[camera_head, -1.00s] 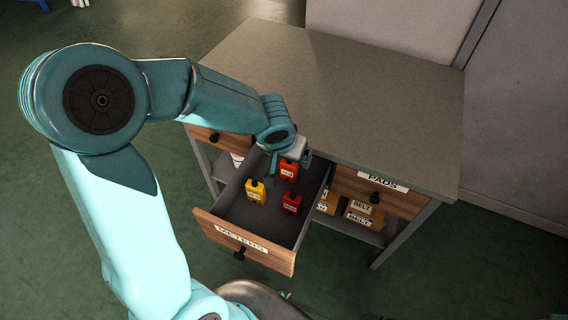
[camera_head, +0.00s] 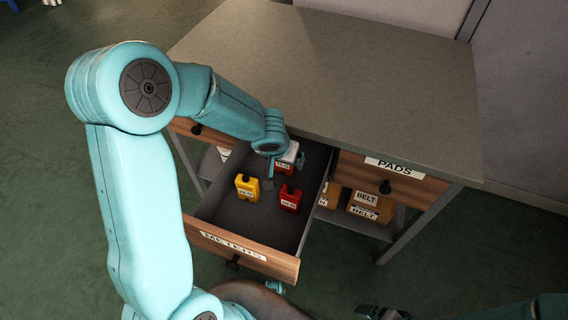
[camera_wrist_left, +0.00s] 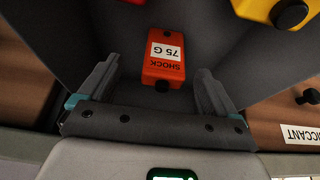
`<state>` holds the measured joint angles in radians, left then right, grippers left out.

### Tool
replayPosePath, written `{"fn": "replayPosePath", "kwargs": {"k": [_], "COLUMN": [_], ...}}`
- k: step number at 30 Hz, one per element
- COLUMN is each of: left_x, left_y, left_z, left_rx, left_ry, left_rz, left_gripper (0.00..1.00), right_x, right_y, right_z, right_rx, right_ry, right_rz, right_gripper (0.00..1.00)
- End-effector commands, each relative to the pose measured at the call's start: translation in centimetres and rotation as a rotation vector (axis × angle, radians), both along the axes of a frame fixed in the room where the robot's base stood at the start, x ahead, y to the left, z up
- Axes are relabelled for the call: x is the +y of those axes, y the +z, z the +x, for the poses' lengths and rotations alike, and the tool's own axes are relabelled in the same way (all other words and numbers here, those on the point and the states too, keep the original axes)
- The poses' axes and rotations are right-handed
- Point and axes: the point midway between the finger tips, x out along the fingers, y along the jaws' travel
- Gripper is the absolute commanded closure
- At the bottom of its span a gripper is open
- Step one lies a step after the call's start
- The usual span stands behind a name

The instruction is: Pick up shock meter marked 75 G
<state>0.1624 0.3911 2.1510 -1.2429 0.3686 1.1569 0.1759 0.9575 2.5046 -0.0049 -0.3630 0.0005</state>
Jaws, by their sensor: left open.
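The orange-red shock meter marked 75 G (camera_wrist_left: 163,52) lies in the open drawer, its label upside down in the left wrist view. In the head view this meter (camera_head: 284,163) is partly hidden by my left gripper (camera_head: 284,170). My left gripper (camera_wrist_left: 157,70) is open, with one finger on either side of the meter's near end and clear gaps between. Nothing is held. What seems to be my right gripper (camera_head: 380,313) shows dark at the bottom edge of the head view, cut off.
A yellow meter (camera_head: 247,187) and a darker red meter (camera_head: 290,199) stand nearby in the METERS drawer (camera_head: 240,252). The grey tabletop (camera_head: 350,75) overhangs the drawer's back. A closed PADS drawer (camera_head: 392,183) is to the right, above boxes marked BELT (camera_head: 371,206).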

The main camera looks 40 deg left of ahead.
Motion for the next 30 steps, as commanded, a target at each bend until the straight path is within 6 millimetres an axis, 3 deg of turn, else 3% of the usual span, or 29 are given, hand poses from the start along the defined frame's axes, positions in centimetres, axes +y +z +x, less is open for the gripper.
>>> {"fn": "replayPosePath", "kwargs": {"k": [7, 15, 23, 24, 29, 30], "left_x": [0.7, 1.8, 1.8, 1.8, 1.8, 1.8], "left_y": [-2.0, -5.6, -5.9, -5.9, -5.9, -5.9], "left_z": [1.0, 2.6, 2.8, 2.8, 2.8, 2.8], "left_rx": [0.001, 0.0, -0.001, -0.001, -0.001, -0.001], "left_ry": [0.001, 0.001, 0.002, 0.002, 0.001, 0.001], "left_rz": [0.0, 0.001, 0.0, 0.0, 0.0, 0.0], "left_gripper": [0.08, 0.08, 0.08, 0.15, 0.67, 0.67], "right_x": [0.0, 0.0, 0.0, 0.0, 0.0, 0.0], "right_y": [-0.5, -1.0, -1.0, -1.0, -1.0, -1.0], "right_z": [0.0, 0.0, 0.0, 0.0, 0.0, 0.0], "right_rx": [0.0, 0.0, 0.0, 0.0, 0.0, 0.0], "right_ry": [0.0, 0.0, 0.0, 0.0, 0.0, 0.0], "right_rz": [0.0, 0.0, 0.0, 0.0, 0.0, 0.0], "right_gripper": [0.0, 0.0, 0.0, 0.0, 0.0, 0.0]}}
